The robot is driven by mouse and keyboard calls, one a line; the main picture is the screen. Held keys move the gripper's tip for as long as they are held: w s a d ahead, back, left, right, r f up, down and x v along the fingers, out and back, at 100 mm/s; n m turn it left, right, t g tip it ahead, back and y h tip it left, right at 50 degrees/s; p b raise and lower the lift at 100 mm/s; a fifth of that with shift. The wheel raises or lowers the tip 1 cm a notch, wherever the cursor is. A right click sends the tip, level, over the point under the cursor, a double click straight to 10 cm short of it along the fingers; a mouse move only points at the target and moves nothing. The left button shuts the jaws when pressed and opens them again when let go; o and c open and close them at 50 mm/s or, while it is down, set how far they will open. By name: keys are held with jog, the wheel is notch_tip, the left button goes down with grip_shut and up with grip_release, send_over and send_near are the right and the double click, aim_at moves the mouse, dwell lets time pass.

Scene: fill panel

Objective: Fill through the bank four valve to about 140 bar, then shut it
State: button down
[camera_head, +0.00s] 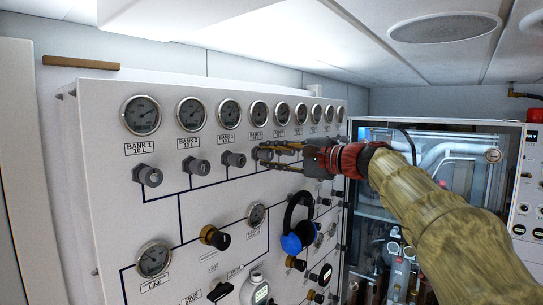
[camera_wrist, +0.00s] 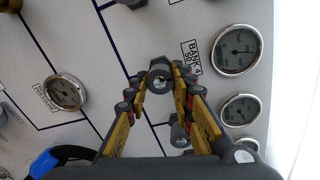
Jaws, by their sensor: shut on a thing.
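The bank four valve (camera_wrist: 160,76) is a dark grey knob on the white fill panel. It sits beside the "BANK 4 50 L" label in the wrist view. My gripper (camera_wrist: 160,84) has its yellow fingers shut on this knob, one on each side. In the head view my gripper (camera_head: 270,152) reaches in from the right and partly covers the valve (camera_head: 259,154). The bank four gauge (camera_wrist: 237,48) is round with a dark face beside the label, and it also shows in the head view (camera_head: 259,114). Its reading is too small to tell.
Gauges and grey valves for the other banks line the panel (camera_head: 108,185). Blue-and-black headphones (camera_head: 291,243) hang below my gripper. The line gauge (camera_head: 153,259) and a brass-and-black valve (camera_head: 215,237) are lower left. A glass-fronted cabinet (camera_head: 450,150) stands at right.

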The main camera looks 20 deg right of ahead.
jog(key=shift+f, duration=0.1)
jog(key=c, duration=1.5)
grip_release()
jog(key=v, duration=1.2)
jog(key=shift+d+f, duration=0.1)
